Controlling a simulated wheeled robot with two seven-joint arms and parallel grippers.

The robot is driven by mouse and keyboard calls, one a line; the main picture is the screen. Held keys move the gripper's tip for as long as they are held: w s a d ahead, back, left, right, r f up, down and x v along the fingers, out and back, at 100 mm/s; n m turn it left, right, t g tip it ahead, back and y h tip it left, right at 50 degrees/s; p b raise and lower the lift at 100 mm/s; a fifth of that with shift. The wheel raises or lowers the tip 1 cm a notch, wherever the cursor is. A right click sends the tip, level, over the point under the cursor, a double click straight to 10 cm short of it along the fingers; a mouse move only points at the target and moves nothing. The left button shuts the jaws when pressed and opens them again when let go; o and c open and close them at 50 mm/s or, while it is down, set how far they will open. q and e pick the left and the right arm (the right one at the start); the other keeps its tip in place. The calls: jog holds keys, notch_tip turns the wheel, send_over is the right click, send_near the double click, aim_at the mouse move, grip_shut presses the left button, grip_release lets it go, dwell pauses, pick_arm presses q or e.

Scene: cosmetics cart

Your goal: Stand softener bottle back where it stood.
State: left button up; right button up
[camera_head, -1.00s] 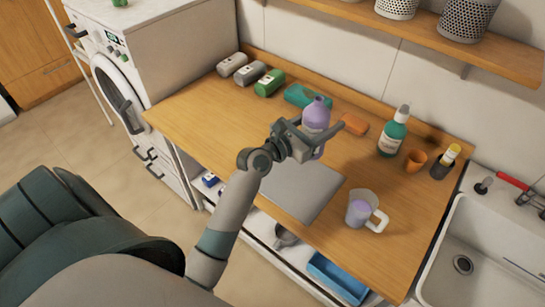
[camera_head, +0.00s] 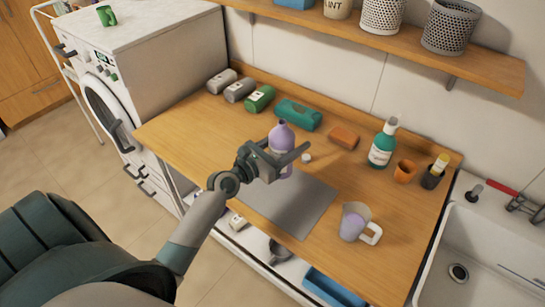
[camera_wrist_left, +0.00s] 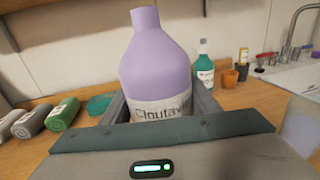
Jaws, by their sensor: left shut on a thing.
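The softener bottle (camera_head: 281,136) is purple with a white label. It is upright at the back edge of the grey mat (camera_head: 301,211). My left gripper (camera_head: 289,156) is shut on its body; the bottle also shows between the fingers in the left wrist view (camera_wrist_left: 155,62). The gripper hides part of the bottle, and I cannot tell whether its base touches the surface. A small white cap (camera_head: 306,157) lies on the counter just right of the bottle. A clear jug (camera_head: 353,222) with purple contents stands right of the mat. My right gripper is not in view.
Behind the bottle are a teal pack (camera_head: 298,114), a green roll (camera_head: 260,98), two grey rolls and an orange sponge (camera_head: 343,137). Bare wooden counter (camera_head: 185,130) lies at left.

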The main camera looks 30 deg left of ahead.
pick_arm(q)
jog(key=a+f, duration=0.1)
jog(key=s+a+f+b, duration=0.1)
jog(key=a, duration=0.1)
jog(key=shift+s+a+f+b, duration=0.3)
jog(key=shift+a+f, duration=0.05)
jog(key=shift+f, duration=0.05)
jog(key=shift+s+a+f, duration=0.15)
jog(key=shift+s+a, duration=0.05)
jog(key=shift+a, duration=0.35)
notch_tip(320, 180, down, 4)
jog(key=shift+b, duration=1.25)
